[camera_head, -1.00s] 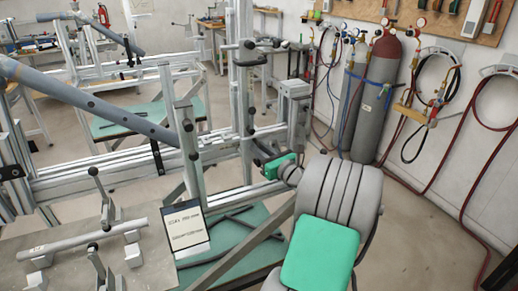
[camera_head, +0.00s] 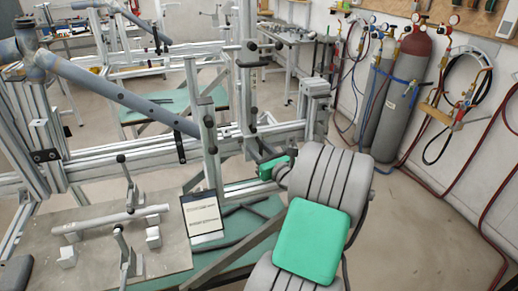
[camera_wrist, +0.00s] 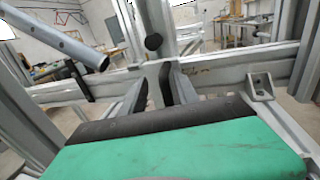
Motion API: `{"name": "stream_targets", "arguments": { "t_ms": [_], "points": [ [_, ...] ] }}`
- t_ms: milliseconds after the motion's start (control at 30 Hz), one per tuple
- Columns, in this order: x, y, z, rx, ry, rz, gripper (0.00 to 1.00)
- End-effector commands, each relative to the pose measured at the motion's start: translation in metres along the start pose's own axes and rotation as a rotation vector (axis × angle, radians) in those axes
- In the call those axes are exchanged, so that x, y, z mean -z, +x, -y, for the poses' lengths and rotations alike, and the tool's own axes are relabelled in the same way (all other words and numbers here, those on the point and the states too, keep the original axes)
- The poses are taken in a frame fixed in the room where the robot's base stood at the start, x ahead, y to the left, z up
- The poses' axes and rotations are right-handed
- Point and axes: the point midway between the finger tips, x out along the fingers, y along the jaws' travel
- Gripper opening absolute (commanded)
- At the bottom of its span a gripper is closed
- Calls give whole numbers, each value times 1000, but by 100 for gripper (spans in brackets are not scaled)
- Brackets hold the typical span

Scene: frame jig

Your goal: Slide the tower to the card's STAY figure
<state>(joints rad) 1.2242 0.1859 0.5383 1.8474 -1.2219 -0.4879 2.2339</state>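The tower (camera_head: 247,90) is a tall aluminium upright with black knobs and clamp handles, standing on the long frame rail. My gripper (camera_head: 262,160) is at its lower right side in the head view, low near the rail. In the wrist view my gripper (camera_wrist: 155,90) has dark-padded fingers either side of a light grey part at the foot of the tower (camera_wrist: 152,15). The pads appear to close on this part; the contact is partly hidden. The card (camera_head: 202,215) leans at the front of the jig, with two lines of print too small to read.
A shorter upright (camera_head: 210,150) stands left of the tower, by the end of a sloping blue-grey tube (camera_head: 120,95). A frame post (camera_head: 317,105) stands to the right. A plate (camera_head: 95,245) with clamps lies front left. Gas cylinders (camera_head: 400,95) stand along the right wall.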

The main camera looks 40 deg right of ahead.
Motion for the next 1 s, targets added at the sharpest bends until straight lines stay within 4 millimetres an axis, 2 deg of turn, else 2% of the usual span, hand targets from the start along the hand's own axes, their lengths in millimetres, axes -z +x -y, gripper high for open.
{"name": "stream_targets", "arguments": {
  "t_ms": [467, 567, 800, 1000],
  "points": [
    [-1, -2, 3, 6, -2, 2, 34],
    [-1, -14, 4, 9, -3, 2, 34],
    [0, -62, 3, 9, -2, 2, 34],
    [-1, -78, 1, 3, -2, 3, 34]
  ]
}}
